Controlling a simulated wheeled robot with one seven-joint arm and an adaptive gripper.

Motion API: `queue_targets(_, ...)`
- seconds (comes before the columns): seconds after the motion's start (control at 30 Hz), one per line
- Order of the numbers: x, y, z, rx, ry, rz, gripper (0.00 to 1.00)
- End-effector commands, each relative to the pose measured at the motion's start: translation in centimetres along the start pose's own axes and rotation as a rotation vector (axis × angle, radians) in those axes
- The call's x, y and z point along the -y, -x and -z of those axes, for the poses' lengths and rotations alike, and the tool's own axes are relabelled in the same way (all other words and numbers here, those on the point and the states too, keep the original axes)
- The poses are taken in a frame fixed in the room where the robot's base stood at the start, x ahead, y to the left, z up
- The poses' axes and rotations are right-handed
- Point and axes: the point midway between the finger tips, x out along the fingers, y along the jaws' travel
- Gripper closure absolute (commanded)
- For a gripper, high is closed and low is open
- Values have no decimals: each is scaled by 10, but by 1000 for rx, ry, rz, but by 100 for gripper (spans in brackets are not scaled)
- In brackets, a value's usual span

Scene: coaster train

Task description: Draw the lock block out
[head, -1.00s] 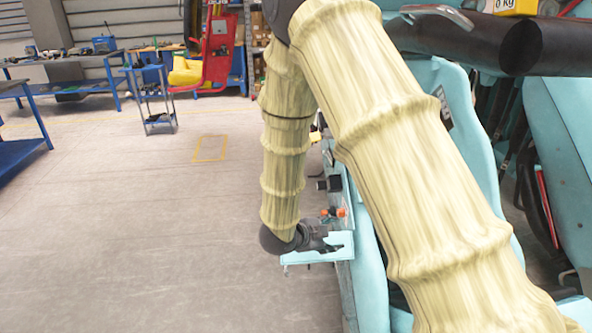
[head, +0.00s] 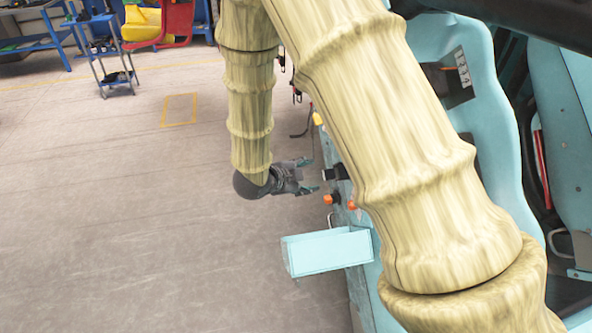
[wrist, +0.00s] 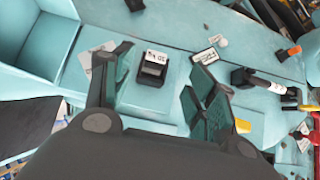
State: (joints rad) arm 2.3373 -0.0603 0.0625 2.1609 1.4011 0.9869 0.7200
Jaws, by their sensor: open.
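A black block with a white label on its edge (wrist: 153,68), which looks like the lock block, sits on a pale blue plate on the car's side. In the head view a black block (head: 335,172) juts out from that side, just right of my gripper (head: 309,176). In the wrist view the block shows between the two spread fingers of my gripper (wrist: 158,76). My gripper is open and empty. I see no contact with the block, and cannot tell the exact gap.
A pale blue open tray (head: 328,252) sticks out from the car's side below my gripper. Orange knobs (head: 330,198) sit between them. A black cylinder (wrist: 258,80) lies right of the fingers in the wrist view.

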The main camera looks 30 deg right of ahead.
Motion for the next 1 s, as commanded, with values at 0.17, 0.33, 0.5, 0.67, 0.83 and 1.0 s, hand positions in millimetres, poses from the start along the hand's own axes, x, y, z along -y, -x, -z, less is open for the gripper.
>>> queue_targets(0.17, 1, -27, 1, -3, 1, -5, 43)
queue_targets(0.33, 4, -58, -8, -5, 9, -10, 43)
queue_targets(0.5, 4, -82, -12, -4, 14, -10, 43)
queue_targets(0.67, 4, -97, -10, -5, 10, -9, 43)
queue_targets(0.83, 4, -105, -13, -3, 13, -9, 43)
queue_targets(1.0, 4, -106, -14, -3, 13, -9, 43)
